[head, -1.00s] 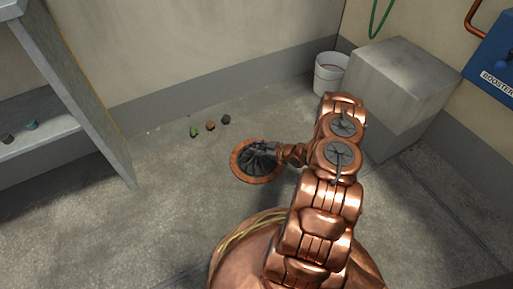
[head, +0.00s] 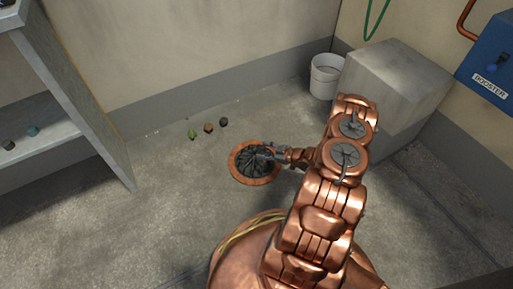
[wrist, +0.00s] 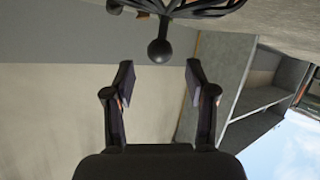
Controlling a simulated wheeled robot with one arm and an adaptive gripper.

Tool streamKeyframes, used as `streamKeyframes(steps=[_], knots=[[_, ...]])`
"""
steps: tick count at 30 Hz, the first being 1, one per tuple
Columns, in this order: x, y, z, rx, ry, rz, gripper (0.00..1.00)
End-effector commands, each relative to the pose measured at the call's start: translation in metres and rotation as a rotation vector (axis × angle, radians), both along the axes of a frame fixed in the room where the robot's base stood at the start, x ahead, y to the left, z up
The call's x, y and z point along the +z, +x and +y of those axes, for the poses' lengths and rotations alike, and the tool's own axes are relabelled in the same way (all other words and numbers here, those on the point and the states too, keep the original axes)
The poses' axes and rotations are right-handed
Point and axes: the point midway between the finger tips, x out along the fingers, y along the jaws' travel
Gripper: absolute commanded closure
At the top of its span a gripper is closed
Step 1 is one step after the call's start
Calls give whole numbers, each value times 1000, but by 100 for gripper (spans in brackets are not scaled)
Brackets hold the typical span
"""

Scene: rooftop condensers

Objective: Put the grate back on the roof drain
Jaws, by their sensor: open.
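The dark ribbed grate (head: 253,165) sits within the copper-coloured ring of the roof drain (head: 237,174) on the floor, as far as the head view shows. Whether it lies fully level cannot be told. In the wrist view the grate's dark ribs (wrist: 205,8) and round knob (wrist: 159,51) show at the top. My gripper (wrist: 159,78) is open, with its two fingers spread either side of the knob's line. The knob appears just beyond the fingertips, apart from both. In the head view my gripper (head: 268,154) is over the right part of the drain and partly hides the grate.
Three small lumps, one green (head: 192,134), one brown (head: 208,128) and one dark (head: 223,121), lie behind the drain. A white bucket (head: 325,76) and a grey block (head: 392,85) stand at back right. A grey shelf unit (head: 75,95) stands left. The floor left of the drain is clear.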

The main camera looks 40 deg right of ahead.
Motion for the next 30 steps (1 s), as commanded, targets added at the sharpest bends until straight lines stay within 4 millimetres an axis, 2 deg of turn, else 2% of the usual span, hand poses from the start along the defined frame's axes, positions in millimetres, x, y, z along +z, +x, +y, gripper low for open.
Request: streamKeyframes(steps=[1, 7, 15, 19, 23, 30], knots=[[8, -8, -5, -4, 0, 1, 44], [19, -36, -17, -2, 0, 0, 44], [25, -54, -25, 0, -1, 0, 44], [28, -51, -31, -3, -24, 21, 44], [34, -38, -46, -18, -89, 91, 44], [64, -9, -80, -86, -239, 265, 44]])
